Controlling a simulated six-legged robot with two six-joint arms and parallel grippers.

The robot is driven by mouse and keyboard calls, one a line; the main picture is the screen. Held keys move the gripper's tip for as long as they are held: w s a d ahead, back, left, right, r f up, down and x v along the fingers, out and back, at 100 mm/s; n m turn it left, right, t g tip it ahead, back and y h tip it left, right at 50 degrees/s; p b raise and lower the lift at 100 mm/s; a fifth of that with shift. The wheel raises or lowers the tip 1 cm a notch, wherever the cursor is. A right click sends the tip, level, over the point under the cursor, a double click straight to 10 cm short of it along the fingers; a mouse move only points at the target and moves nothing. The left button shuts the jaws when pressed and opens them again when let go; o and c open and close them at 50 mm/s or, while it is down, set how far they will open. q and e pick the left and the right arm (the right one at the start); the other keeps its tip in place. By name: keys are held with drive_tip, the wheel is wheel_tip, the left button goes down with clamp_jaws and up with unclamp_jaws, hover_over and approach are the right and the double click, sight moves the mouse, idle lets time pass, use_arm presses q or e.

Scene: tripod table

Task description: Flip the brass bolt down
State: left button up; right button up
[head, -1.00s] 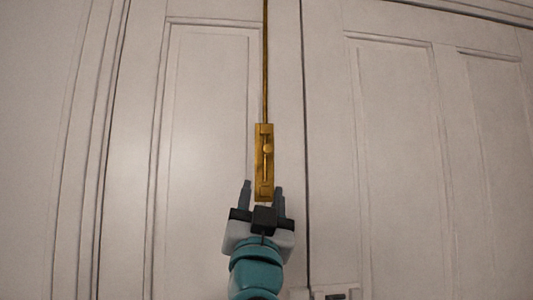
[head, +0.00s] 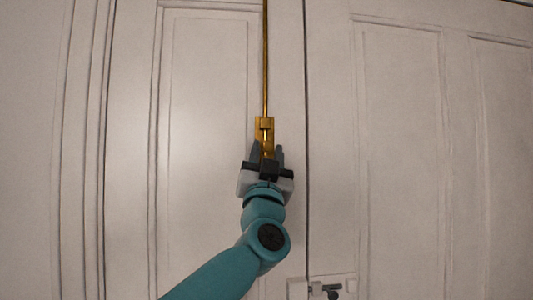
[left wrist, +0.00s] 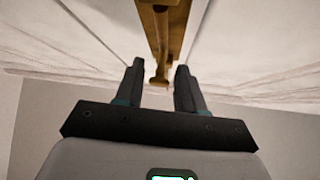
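The brass bolt (head: 264,125) is a narrow upright plate on the white door, with a long thin brass rod (head: 265,60) running up from it. Its lower part is largely hidden by my left gripper (head: 267,150) in the head view. In the left wrist view, the brass plate (left wrist: 176,30) comes in from the top, and a round-ended brass knob (left wrist: 159,79) sticks out towards me. My left gripper (left wrist: 160,68) is open, its two dark fingers on either side of the knob, with a gap visible on both sides. My right gripper is not in view.
White panelled doors (head: 400,150) fill the head view, with a dark vertical seam just right of the bolt. A small latch (head: 325,289) sits at the bottom, right of the seam. The door face around the bolt is otherwise clear.

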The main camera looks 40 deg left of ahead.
use_arm(q)
drive_tip(key=shift+s+r, duration=0.1)
drive_tip(key=shift+s, duration=0.05)
clamp_jaws()
wheel_tip(320, 180, down, 5)
drive_tip(key=b, duration=0.4)
drive_tip(key=shift+r, duration=0.15)
drive_tip(key=shift+o, duration=1.5)
unclamp_jaws()
drive_tip(key=shift+r, duration=0.1)
drive_tip(key=b+v, duration=0.8)
drive_tip(key=v, duration=0.8)
drive_tip(key=shift+d+b, duration=0.15)
drive_tip(key=shift+b, duration=0.2)
